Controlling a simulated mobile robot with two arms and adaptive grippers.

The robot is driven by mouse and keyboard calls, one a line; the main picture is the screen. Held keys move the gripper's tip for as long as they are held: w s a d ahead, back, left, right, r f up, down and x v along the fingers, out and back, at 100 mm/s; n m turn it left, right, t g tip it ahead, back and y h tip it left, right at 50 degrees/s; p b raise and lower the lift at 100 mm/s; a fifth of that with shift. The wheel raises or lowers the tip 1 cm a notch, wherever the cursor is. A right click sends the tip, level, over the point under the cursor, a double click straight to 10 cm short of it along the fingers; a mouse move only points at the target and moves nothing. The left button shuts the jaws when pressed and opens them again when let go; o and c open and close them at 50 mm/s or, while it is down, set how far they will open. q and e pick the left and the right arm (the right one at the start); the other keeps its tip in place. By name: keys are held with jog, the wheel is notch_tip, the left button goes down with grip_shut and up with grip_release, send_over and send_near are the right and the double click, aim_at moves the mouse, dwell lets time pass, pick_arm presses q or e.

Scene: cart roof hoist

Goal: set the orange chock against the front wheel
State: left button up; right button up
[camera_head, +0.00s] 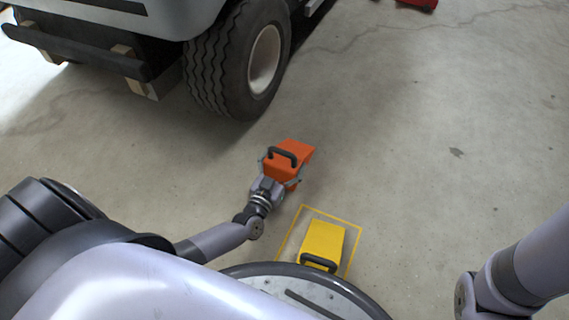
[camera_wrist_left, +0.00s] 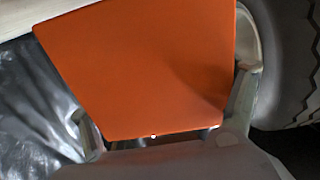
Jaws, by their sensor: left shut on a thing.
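The orange chock (camera_head: 293,153) has a black handle on top. My left gripper (camera_head: 279,180) is shut on it, with a finger on each side. The chock also fills much of the left wrist view (camera_wrist_left: 150,70), between the fingers (camera_wrist_left: 165,128). The front wheel (camera_head: 237,62) is a dark treaded tyre with a pale hub, under the cart (camera_head: 170,15) at the upper left. In the head view the chock is apart from the wheel, nearer to me and a little right. Only my right arm's links show at the lower right; its gripper is out of view.
A yellow chock (camera_head: 323,244) with a black handle lies inside a yellow floor outline (camera_head: 351,262), close to my base. The cart's dark bumper (camera_head: 80,50) juts out at the upper left. A red object (camera_head: 418,4) is at the top right. The concrete floor (camera_head: 430,130) at right is clear.

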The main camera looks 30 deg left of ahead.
pick_arm(q)
jog(key=shift+r, duration=0.15)
jog(key=shift+f, duration=0.3)
jog(key=shift+a+b, duration=0.1)
jog(key=shift+b, duration=0.2)
jog(key=shift+f, duration=0.2)
jog(key=o, duration=1.3)
jog(key=shift+f, duration=0.1)
jog(key=o, duration=0.4)
